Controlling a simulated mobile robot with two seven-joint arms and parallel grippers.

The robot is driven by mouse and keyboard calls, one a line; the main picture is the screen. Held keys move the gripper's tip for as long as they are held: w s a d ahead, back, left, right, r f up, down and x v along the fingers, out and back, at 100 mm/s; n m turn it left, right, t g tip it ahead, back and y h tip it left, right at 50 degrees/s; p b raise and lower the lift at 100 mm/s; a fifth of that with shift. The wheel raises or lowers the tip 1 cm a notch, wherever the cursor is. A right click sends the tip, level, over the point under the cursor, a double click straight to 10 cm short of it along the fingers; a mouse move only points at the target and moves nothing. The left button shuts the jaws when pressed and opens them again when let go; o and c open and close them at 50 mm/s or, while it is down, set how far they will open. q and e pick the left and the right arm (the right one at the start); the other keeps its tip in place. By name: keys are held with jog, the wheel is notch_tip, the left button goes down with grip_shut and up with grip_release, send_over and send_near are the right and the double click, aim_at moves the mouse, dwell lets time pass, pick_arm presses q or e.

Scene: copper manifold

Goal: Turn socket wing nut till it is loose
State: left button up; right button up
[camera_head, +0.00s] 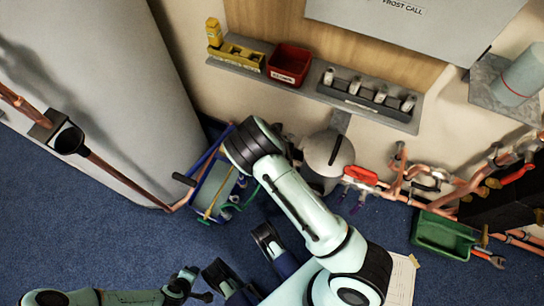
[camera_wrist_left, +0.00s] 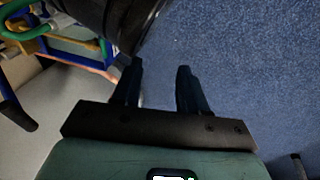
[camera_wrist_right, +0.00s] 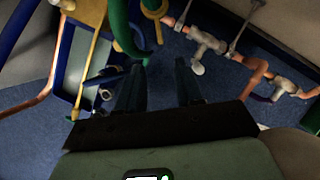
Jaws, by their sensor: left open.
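Copper pipework with metal fittings (camera_head: 420,180) runs along the wall at the right of the head view. In the right wrist view, a copper pipe carries metal fittings (camera_wrist_right: 208,40) beyond and above the fingers. I cannot tell which small part is the socket wing nut. My right gripper (camera_wrist_right: 159,66) is open, with nothing seen between its fingers, and sits apart from the fittings. My left gripper (camera_wrist_left: 160,68) is open and empty above blue carpet.
A blue-framed cart (camera_head: 215,188) stands left of centre; a green hose (camera_wrist_right: 122,25) hangs near my right fingers. A wall shelf holds a red bin (camera_head: 289,63). A green tray (camera_head: 443,234) lies at right. Blue carpet (camera_head: 90,235) is clear at left.

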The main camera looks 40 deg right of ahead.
pick_arm(q)
jog(key=s+a+f+g+b, duration=0.1)
jog(key=s+f+g+b, duration=0.2)
jog(key=s+f, duration=0.4)
jog(key=shift+s+a+n+g+b, duration=0.15)
jog(key=shift+s+n+g+b, duration=0.15)
jog(key=shift+s+b, duration=0.85)
pick_arm(e)
jog(key=shift+p+x, duration=0.3)
jog(key=shift+x, duration=5.85)
pick_arm(q)
jog(key=shift+s, duration=0.25)
pick_arm(e)
jog(key=shift+w, duration=0.1)
grip_shut()
jog(key=shift+r, duration=0.1)
